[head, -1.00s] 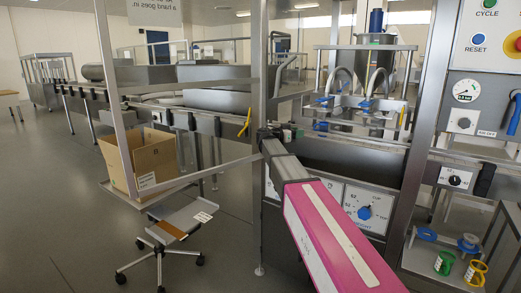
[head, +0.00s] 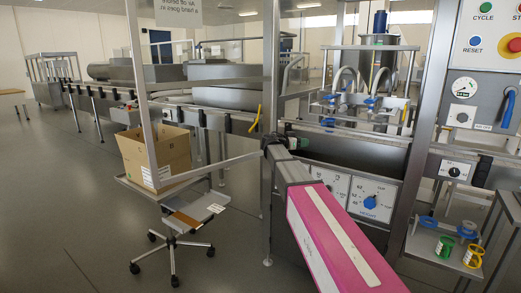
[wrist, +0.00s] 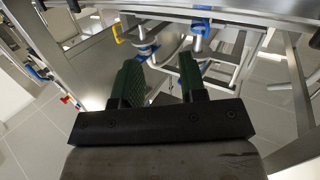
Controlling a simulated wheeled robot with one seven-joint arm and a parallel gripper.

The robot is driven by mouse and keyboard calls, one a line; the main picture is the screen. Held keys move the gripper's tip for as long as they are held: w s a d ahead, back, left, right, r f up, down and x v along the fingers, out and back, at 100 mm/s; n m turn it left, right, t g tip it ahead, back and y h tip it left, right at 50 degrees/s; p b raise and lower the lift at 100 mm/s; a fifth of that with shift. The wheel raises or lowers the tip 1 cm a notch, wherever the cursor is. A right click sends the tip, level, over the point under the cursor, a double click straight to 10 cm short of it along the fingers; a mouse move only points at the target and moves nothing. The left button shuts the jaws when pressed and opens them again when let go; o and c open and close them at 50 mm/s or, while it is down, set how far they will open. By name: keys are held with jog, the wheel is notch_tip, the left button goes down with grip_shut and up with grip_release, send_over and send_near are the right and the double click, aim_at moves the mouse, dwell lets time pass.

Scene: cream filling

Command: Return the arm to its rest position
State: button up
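My arm, with a pink and grey link, reaches from the bottom of the head view up to the front of the filling machine (head: 395,125). My gripper (head: 303,144) is small and partly hidden there, in front of the machine's frame. In the wrist view, my gripper (wrist: 163,70) has two green-padded fingers standing apart, with nothing seen held between them. Metal rails and blue fittings (wrist: 145,50) of the machine show beyond the fingertips. I cannot tell whether the fingers touch anything.
A steel post (head: 271,90) stands close beside the gripper. A control panel (head: 485,60) is at right, above a shelf (head: 428,246) with blue, green and yellow rings. At left are a cardboard box (head: 140,160) and a wheeled stool (head: 186,216). The left floor is open.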

jog(key=s+d+f+n+g+y, duration=0.2)
jog(key=s+f+n+y, duration=0.15)
jog(key=s+f, duration=0.7)
jog(key=s+d+f+n+g+y, duration=0.3)
jog(key=s+f, duration=0.4)
jog(key=f, duration=0.6)
jog(key=s+a+f+n+g+y, duration=0.1)
jog(key=s+a+f+n+y, duration=0.1)
jog(key=s+f+y, duration=0.2)
jog(key=s+a+f+n+g+y, duration=0.1)
jog(key=s+a+f+n+y, duration=0.2)
jog(key=s+f, duration=0.5)
jog(key=s+y, duration=0.1)
jog(key=s, duration=0.4)
jog(key=shift+s+a, duration=0.15)
jog(key=shift+y, duration=0.25)
